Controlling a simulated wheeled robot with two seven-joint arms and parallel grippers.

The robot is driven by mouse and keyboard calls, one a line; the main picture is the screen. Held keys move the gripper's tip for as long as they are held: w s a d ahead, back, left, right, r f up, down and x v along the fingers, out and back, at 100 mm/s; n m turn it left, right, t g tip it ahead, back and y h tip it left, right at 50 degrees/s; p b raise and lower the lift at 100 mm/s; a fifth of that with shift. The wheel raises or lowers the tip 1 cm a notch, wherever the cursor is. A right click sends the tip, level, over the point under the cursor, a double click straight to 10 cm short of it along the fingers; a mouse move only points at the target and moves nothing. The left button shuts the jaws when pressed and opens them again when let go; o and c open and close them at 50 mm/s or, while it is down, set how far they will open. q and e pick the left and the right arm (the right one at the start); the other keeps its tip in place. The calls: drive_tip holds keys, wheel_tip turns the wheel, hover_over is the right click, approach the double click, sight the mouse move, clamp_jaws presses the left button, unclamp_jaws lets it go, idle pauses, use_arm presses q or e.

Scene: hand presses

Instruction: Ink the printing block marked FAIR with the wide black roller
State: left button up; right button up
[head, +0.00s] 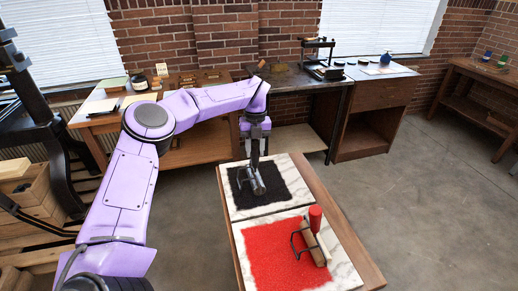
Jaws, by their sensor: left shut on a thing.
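My left gripper (255,158) points down over the marble-edged slabs and is shut on the handle of the black roller (257,187). The roller is at the patch of black ink (279,180) on the far slab; I cannot tell whether it touches the ink. The gripper hides most of its handle. Small blocks lie on the wooden bench at the back, near a small sign (161,69). The lettering is too small to read, so I cannot tell which block is marked FAIR. My right gripper is not in view.
A red-handled roller (315,219) rests on the red ink (272,250) of the near slab. A dark table (291,83) with a small press (325,66) stands behind. A large dark press (48,115) stands at left. The floor at right is clear.

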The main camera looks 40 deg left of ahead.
use_arm(q)
drive_tip(key=s+a, duration=0.4)
drive_tip(key=s, duration=0.1)
drive_tip(key=shift+s, duration=0.2)
idle(0.4)
drive_tip(key=shift+a, duration=0.1)
wheel_tip(320, 180, up, 5)
drive_tip(key=p, duration=0.4)
idle(1.2)
